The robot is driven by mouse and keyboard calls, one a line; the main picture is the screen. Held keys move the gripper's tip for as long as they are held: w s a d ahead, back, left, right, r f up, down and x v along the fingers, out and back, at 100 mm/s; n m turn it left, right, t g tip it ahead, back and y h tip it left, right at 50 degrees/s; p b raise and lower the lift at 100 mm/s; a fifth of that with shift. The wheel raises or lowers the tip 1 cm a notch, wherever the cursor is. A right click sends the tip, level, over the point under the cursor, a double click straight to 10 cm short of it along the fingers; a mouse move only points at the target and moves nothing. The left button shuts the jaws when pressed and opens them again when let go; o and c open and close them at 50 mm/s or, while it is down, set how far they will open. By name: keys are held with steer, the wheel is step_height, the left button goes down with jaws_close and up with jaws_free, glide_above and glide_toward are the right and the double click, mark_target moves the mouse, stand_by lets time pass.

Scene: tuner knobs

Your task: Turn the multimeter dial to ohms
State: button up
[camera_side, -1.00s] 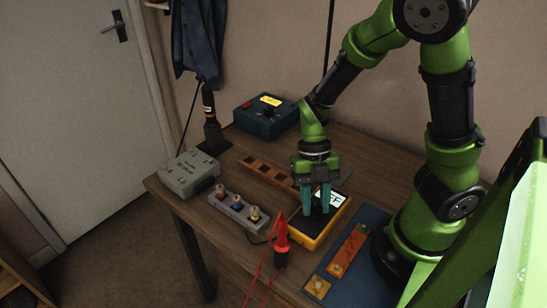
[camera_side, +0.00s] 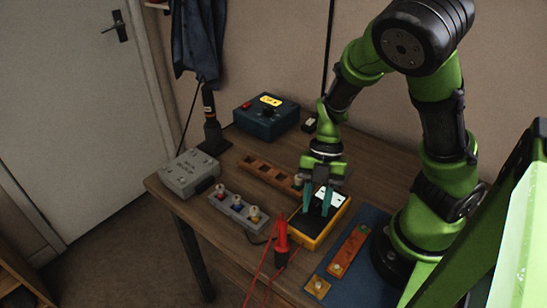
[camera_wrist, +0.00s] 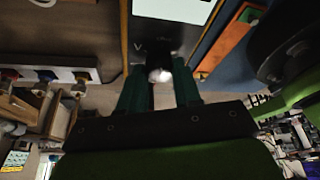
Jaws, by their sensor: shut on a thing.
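The multimeter (camera_side: 309,240) lies on the bench with a yellow body, a dark face and a pale lit display (camera_side: 333,197). In the wrist view its face (camera_wrist: 150,38) shows a letter V, and the pale display (camera_wrist: 175,8) is at the top edge. My gripper (camera_side: 316,212) points down over the face, with its teal fingers on either side of the dial.
A red probe (camera_side: 282,238) with red leads stands close in front of the multimeter. A grey strip with knobs (camera_side: 238,210) and a wooden holder (camera_side: 267,173) are to the left. A grey box (camera_side: 188,174) and blue box (camera_side: 264,120) stand farther off. A blue mat (camera_side: 340,285) lies right.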

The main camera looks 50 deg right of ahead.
steer(key=o, duration=1)
